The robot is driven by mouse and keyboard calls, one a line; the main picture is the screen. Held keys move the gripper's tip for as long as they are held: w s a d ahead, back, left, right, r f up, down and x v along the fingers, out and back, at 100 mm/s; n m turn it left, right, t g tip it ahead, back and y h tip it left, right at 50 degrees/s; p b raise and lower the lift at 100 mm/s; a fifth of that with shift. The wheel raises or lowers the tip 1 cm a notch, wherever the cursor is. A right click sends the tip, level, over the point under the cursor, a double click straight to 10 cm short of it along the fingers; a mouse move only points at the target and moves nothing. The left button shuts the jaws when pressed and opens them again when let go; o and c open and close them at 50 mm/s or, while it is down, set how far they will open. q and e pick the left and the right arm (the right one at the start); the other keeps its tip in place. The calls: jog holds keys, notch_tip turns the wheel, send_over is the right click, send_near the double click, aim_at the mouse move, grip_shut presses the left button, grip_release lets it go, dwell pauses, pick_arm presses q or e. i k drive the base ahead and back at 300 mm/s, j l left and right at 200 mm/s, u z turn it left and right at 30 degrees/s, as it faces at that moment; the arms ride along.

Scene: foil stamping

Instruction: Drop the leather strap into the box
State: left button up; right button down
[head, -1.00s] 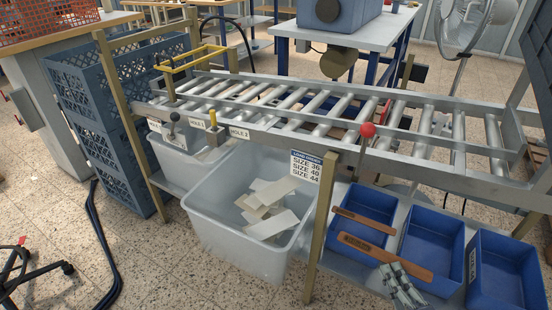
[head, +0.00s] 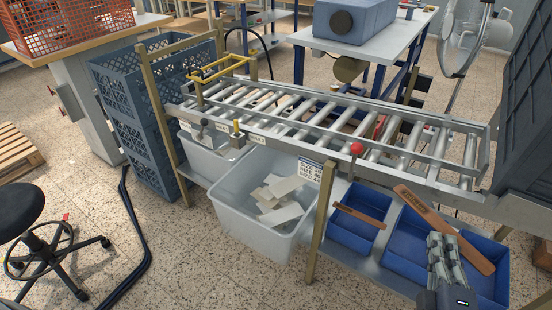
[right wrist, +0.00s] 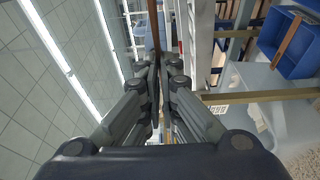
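A long brown leather strap (head: 427,212) is held in the air, slanting over the blue boxes at the right of the head view. My right gripper (head: 441,240) is shut on it near its middle. In the right wrist view the strap (right wrist: 153,28) shows as a thin brown strip between the fingertips (right wrist: 157,62). A second brown strap (head: 358,216) lies across the left blue box (head: 342,235). Another blue box area (head: 398,262) is below the held strap; my gripper and the strap hide part of it. My left gripper is not in view.
A roller conveyor (head: 300,115) on a wooden-post frame runs above the boxes. A large whitish bin (head: 250,230) with pale strips (head: 280,210) stands left of them. A dark grey panelled object (head: 520,140) is close at the right. Open floor lies in front left.

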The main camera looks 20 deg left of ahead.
aim_at(292, 197)
jog(key=i+j+z, duration=0.15)
jog(key=j, duration=0.7)
jog(key=i+j+z, duration=0.15)
jog(key=j, duration=0.7)
jog(key=i+j+z, duration=0.15)
jog(key=j, duration=0.7)
jog(key=i+j+z, duration=0.15)
jog(key=j, duration=0.75)
jog(key=k+l, duration=0.05)
